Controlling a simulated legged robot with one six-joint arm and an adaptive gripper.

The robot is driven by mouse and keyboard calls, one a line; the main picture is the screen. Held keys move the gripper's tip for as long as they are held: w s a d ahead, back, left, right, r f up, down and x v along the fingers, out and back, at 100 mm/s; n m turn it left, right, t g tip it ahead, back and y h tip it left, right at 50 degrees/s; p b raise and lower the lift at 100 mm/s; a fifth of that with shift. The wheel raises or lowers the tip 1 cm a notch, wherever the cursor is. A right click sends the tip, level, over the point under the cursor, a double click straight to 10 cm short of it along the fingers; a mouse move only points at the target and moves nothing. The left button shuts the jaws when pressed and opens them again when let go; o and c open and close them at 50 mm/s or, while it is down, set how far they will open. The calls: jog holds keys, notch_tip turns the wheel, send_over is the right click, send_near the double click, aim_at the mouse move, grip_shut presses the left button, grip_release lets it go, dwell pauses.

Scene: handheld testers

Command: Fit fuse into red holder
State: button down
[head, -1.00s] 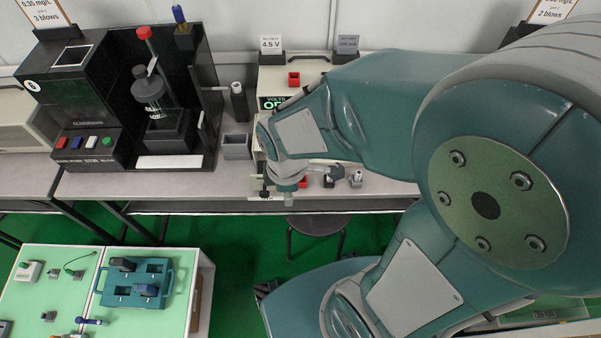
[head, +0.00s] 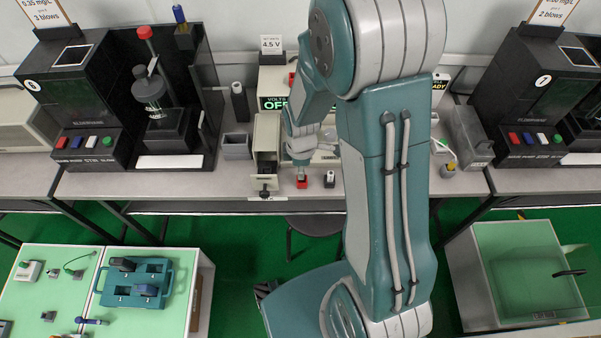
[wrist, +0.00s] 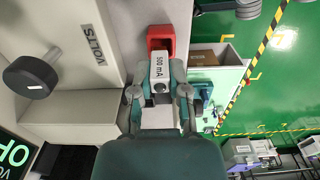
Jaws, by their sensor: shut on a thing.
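The fuse (wrist: 158,66) is a pale block marked "500 mA", held between the two fingertips of my gripper (wrist: 161,75) in the wrist view. The red holder (wrist: 161,42) lies just beyond the fuse's far end, and the two overlap in this view. I cannot tell whether the fuse's end is inside the holder. In the head view the red holder (head: 302,183) sits near the front edge of the bench. My gripper (head: 301,168) points down right above it, too small there to show the fuse.
A tester box with a dark knob (head: 264,193) stands close left of the holder. A dark holder (head: 329,179) with a pale top stands close right. Behind is a green-lit VOLTS display (head: 277,103). A grey open bin (head: 236,146) is further left.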

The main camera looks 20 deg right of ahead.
jog(key=shift+s+d+f, duration=0.1)
jog(key=shift+d+f, duration=0.15)
jog(key=shift+f, duration=0.8)
jog(key=shift+a, duration=0.15)
jog(key=shift+f, duration=0.1)
jog(key=c, duration=0.6)
grip_release()
jog(key=shift+a, duration=0.1)
